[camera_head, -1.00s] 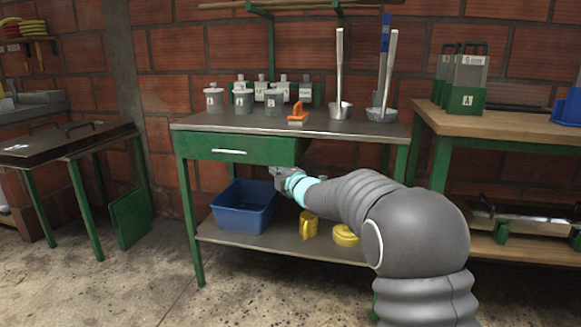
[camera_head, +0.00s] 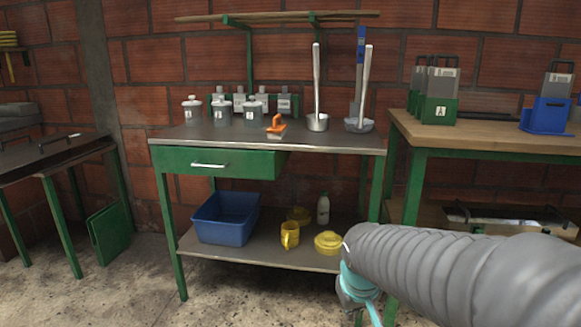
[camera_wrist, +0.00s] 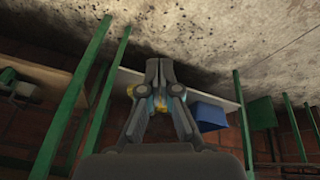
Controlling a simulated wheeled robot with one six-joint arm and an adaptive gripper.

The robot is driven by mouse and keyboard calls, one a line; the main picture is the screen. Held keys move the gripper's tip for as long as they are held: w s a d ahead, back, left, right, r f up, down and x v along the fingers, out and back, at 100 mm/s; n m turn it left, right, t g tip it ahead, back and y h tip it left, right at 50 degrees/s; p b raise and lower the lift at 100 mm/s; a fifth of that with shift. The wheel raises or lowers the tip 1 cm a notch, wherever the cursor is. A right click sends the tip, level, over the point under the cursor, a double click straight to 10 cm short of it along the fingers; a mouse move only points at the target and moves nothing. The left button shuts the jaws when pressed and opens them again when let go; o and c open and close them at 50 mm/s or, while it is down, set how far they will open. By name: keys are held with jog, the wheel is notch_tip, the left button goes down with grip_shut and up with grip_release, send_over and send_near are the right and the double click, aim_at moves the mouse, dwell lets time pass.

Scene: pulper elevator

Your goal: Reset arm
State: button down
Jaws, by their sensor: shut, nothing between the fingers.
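My arm enters the head view from the lower right, in front of the workbench's right legs. My gripper (camera_head: 352,298) hangs near the lower right of the bench, partly hidden by the arm and the frame edge. In the wrist view my gripper (camera_wrist: 159,68) has its fingers together, with nothing between them. The wrist view is upside down, with the concrete floor at the top.
A wood-topped table (camera_head: 480,141) stands right. Floor (camera_head: 110,295) is clear at front left.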

jog(key=s+d+r+m+p, duration=0.1)
jog(key=s+r, duration=0.3)
jog(key=s, duration=0.4)
jog(key=s+d+r+m+t+p, duration=0.1)
jog(key=s+r, duration=0.3)
jog(key=s, duration=0.4)
jog(key=shift+d+m+t+p, duration=0.3)
jog(key=shift+d+m+p, duration=0.2)
jog(key=shift+d, duration=0.1)
